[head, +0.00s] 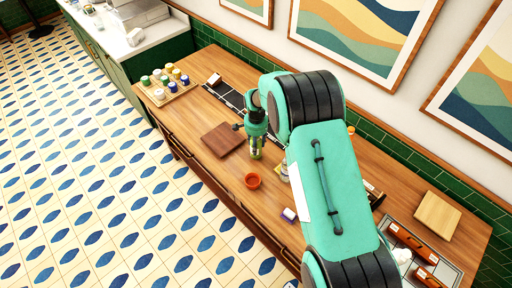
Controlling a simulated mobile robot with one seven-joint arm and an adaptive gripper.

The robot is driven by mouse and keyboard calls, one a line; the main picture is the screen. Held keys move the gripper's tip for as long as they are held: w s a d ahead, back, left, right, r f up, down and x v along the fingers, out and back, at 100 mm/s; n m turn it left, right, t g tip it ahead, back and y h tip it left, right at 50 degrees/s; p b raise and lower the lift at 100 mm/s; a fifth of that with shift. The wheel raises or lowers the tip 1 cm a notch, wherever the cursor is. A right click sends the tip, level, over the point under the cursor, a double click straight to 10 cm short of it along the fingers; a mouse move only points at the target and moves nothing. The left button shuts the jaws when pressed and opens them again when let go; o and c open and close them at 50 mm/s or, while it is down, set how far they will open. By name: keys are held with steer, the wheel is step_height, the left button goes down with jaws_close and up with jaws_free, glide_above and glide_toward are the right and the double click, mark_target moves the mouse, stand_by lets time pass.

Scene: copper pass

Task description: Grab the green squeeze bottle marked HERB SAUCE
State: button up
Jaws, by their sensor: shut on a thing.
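My gripper (256,150) points down over the middle of the wooden counter in the head view, beside a brown board. It is shut on a small green thing (256,154), which looks like the green squeeze bottle. The fingers cover much of it, and no HERB SAUCE marking can be read at this size. I cannot tell whether its base touches the counter.
An orange bowl (252,181) stands just in front of the gripper, and the brown board (222,139) lies to its left. A small white and purple jar (289,214) is near the front edge. A tray of several jars (167,96) stands at the far left end.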

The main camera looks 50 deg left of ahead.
steer(key=shift+r, duration=0.1)
steer(key=shift+r+b, duration=0.7)
steer(key=shift+r, duration=4.2)
